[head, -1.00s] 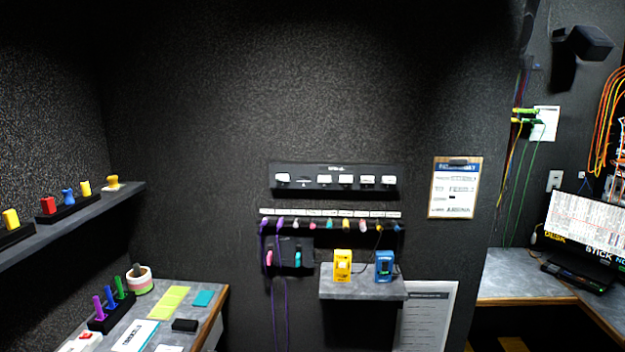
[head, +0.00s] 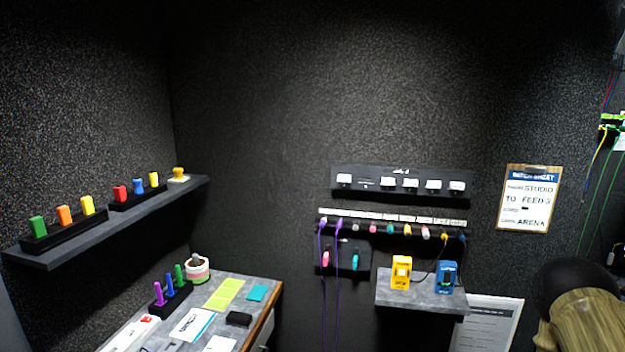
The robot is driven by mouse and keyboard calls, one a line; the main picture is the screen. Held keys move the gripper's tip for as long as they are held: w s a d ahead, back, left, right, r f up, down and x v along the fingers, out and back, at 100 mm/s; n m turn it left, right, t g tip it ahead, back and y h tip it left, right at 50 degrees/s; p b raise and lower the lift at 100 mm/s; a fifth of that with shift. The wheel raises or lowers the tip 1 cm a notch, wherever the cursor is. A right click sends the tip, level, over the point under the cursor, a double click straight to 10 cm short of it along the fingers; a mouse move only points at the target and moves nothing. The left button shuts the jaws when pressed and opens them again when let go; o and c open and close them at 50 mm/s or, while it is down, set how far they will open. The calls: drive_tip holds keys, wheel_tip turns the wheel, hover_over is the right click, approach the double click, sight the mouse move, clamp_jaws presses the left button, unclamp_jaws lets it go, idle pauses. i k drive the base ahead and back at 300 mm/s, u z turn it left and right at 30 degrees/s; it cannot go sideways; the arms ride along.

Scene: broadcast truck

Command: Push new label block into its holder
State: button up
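A dark label holder (head: 400,199) is fixed to the back wall, right of centre in the head view. Several white label blocks sit along it, among them the leftmost block (head: 344,179) and the rightmost block (head: 457,187). Between the leftmost block and the others is a gap (head: 366,184) with no white block showing. I cannot pick out the new label block for certain. My gripper is not in view, so I cannot see whether it holds anything.
A patch strip (head: 390,230) with purple cables hangs below the holder. A small grey shelf (head: 420,298) carries yellow (head: 401,273) and blue (head: 447,278) boxes. A clipboard (head: 528,198) hangs right. A cluttered desk (head: 262,284) and long shelf (head: 45,257) are left.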

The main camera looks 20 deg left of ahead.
sight(385, 181)
drive_tip(key=u, duration=0.15)
drive_tip(key=i, duration=1)
drive_tip(key=z, duration=0.05)
